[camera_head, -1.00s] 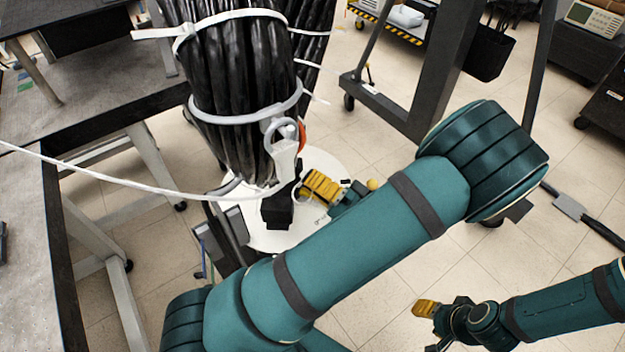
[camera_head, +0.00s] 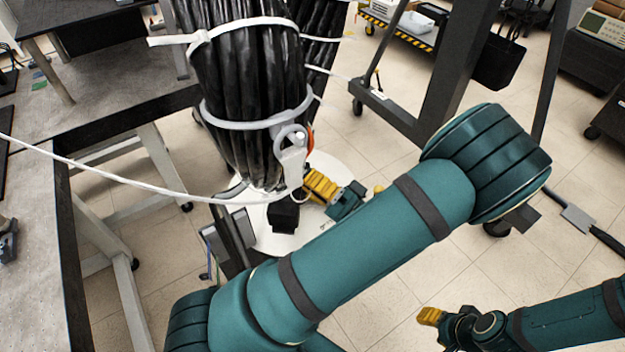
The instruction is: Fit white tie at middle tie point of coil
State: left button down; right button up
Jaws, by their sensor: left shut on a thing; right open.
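The coil (camera_head: 250,75) is a thick bundle of black cables hanging at upper centre. A white band (camera_head: 255,124) runs around its lower part, with a looped white piece (camera_head: 291,155) at its right side. A long thin white tie (camera_head: 110,178) comes in from the left edge, sags below the coil's lower end and reaches my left gripper. My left gripper (camera_head: 318,188), with yellow fingers, is shut beside the coil's lower right; the exact grip is too small to see. My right gripper (camera_head: 430,316) is open and empty at lower right, away from the coil.
Another white tie (camera_head: 200,37) circles the coil higher up. A grey worktable (camera_head: 30,240) stands at left. A white round base (camera_head: 275,235) is below the coil. A dark frame on wheels (camera_head: 440,90) stands behind right. Open tiled floor lies at lower right.

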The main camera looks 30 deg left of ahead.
pick_arm(q)
jog(key=shift+a+r, duration=0.2)
jog(key=shift+a, duration=0.35)
dwell(0.9)
jog(key=c, duration=1)
grip_release()
jog(key=v, duration=1.2)
